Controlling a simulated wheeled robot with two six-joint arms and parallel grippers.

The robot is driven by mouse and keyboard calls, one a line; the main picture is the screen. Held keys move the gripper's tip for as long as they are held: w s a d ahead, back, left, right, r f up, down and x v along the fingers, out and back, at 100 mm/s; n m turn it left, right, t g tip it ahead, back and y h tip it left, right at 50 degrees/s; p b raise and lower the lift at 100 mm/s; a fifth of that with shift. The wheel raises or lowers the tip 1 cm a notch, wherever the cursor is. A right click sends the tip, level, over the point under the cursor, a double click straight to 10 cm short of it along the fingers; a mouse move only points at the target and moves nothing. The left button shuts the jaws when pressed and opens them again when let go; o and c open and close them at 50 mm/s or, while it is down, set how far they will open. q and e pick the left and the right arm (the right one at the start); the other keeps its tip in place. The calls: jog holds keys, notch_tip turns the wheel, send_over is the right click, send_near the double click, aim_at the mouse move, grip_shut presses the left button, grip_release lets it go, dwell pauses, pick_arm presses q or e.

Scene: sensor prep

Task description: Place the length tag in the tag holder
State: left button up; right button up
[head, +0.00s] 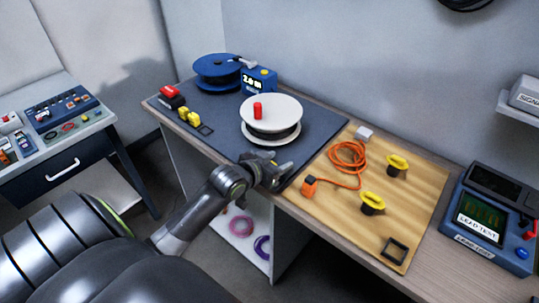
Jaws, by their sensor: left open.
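I cannot make out a piece clearly marked as the length tag; small yellow pieces (189,116) lie on the dark mat at the left. A small dark square frame (206,130) lies beside them, and a larger black square frame (396,250) lies on the wooden board; I cannot tell which is the tag holder. Both frames look empty. My left gripper (279,172) is open with nothing seen in it, at the front edge of the mat, just in front of the white reel (271,112). My right gripper is out of view.
A blue reel (217,68) and a blue "2.0 m" meter (259,80) stand at the back. An orange cable (347,156) and two yellow-topped posts (397,164) are on the wooden board (425,190). A lead tester (484,218) stands at right.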

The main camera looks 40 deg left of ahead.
pick_arm(q)
jog(key=v, duration=1.2)
